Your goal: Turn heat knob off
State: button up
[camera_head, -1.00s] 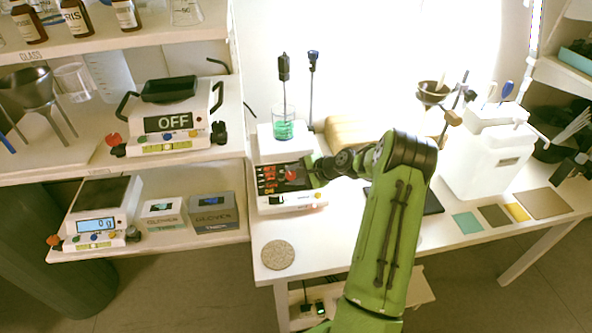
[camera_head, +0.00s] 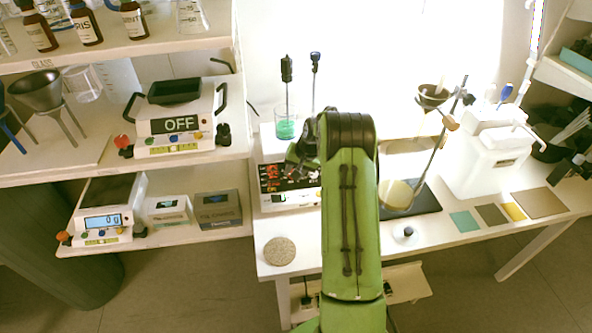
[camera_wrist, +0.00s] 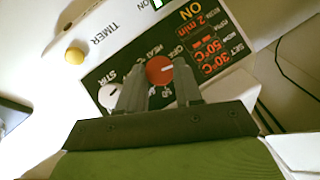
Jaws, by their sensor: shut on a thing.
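The heat knob is a red round knob (camera_wrist: 159,69) with a pale pointer mark, on the black panel of the hot plate stirrer (camera_head: 290,199). In the wrist view the panel also has a white stir knob (camera_wrist: 108,95) and a red display (camera_wrist: 210,48) reading 30°C, 50°C, 2 min and ON. My gripper (camera_wrist: 160,84) is shut on the red knob, one finger on each side. In the head view my gripper (camera_head: 303,165) is at the panel, and my arm hides its right part. The pointer's exact setting is unclear.
A beaker of green liquid (camera_head: 285,130) stands on the stirrer, with a probe above it. A round yellowish flask (camera_head: 397,195) and a small white disc (camera_head: 405,233) are right of my arm. A cork-like round mat (camera_head: 279,251) lies in front. Another heater reading OFF (camera_head: 180,126) is left.

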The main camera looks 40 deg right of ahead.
jog(key=shift+w+a+n+g+h, duration=0.1)
jog(key=shift+n+g+h, duration=0.25)
jog(key=shift+n+h, duration=0.35)
jog(key=shift+w+a+n+g+h, duration=0.1)
jog(key=shift+n+g+h, duration=0.3)
jog(key=shift+n, duration=0.6)
jog(key=o, duration=1)
jog(key=shift+o, duration=0.2)
jog(key=p+v, duration=0.2)
jog(key=v, duration=1.3)
jog(key=shift+r+p, duration=0.3)
jog(key=shift+r, duration=0.1)
jog(key=shift+s, duration=0.1)
